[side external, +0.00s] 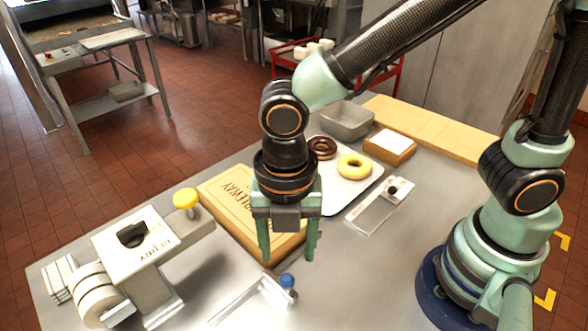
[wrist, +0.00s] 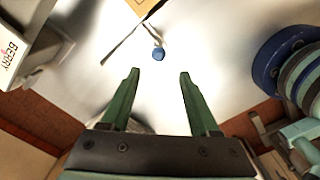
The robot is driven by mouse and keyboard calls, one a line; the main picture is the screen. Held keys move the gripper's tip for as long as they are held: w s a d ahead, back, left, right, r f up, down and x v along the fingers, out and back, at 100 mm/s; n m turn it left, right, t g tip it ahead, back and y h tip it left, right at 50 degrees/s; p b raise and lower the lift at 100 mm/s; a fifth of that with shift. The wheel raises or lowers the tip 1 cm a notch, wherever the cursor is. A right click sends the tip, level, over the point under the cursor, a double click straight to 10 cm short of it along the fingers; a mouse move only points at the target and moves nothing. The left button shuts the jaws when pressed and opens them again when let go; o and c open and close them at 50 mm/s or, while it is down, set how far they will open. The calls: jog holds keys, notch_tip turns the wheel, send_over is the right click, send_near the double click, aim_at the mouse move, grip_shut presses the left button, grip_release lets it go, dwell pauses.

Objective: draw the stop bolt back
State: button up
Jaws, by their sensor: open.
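A small blue knob (side external: 287,281) sits at the end of a thin metal bar (side external: 238,302) near the table's front; it looks like the stop bolt's handle, though the bolt itself is hard to make out. In the wrist view the blue knob (wrist: 158,54) shows just beyond the gap between my fingers. My gripper (side external: 288,256) is open and empty, pointing down above the table, with its green fingers apart. In the side view the fingertips appear just above and behind the knob. They do not hold it.
A white machine marked BERRY (side external: 140,248) with a yellow knob (side external: 186,199) stands at left. A wooden board (side external: 226,192) lies behind my gripper. A tray (side external: 335,204) holds a chocolate and a yellow doughnut (side external: 354,166). A clear-looking plate with a dark knob (side external: 392,189) lies at right.

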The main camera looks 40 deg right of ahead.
jog(key=shift+r, duration=2.05)
jog(key=w+d+r+m+t, duration=0.2)
jog(key=d+m, duration=0.5)
jog(key=m, duration=0.2)
jog(key=w+d+r+m+t, duration=0.1)
jog(key=w+d+r+m, duration=0.1)
jog(key=d+m, duration=0.6)
jog(key=w+d+r+m+t, duration=0.2)
jog(key=d+r+m, duration=0.1)
jog(key=d+m, duration=0.4)
jog(key=m, duration=0.3)
jog(key=shift+d+t, duration=0.3)
jog(key=shift+d, duration=0.1)
jog(key=shift+r, duration=0.1)
